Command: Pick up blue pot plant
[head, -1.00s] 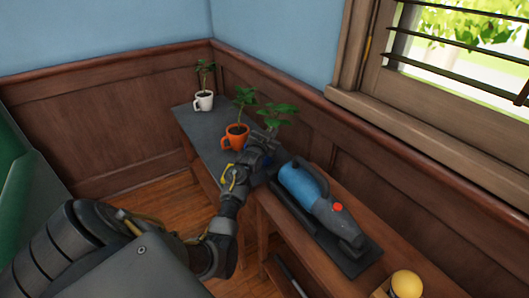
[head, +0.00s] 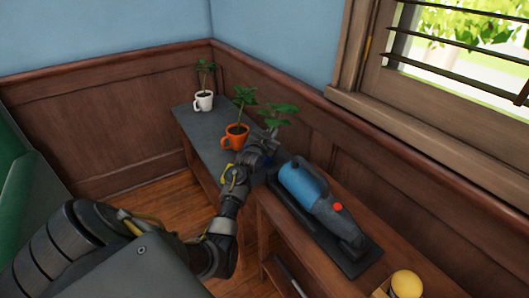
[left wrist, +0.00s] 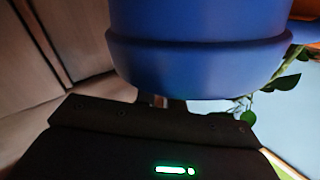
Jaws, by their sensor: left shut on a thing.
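The blue pot plant fills the top of the left wrist view (left wrist: 200,65) as a large blue pot, with green leaves hanging beside it. In the head view its leaves (head: 279,110) rise above my left gripper (head: 268,147), and the pot is mostly hidden behind the gripper. My left gripper is shut on the blue pot. Its fingers are mostly hidden under the pot in the left wrist view. My right gripper is not in view.
An orange pot plant (head: 236,137) stands just left of my left gripper on the grey-topped table (head: 199,128). A white pot plant (head: 204,101) stands farther back. A blue handheld vacuum (head: 310,191) lies on a dark mat at right, near a yellow object (head: 406,284).

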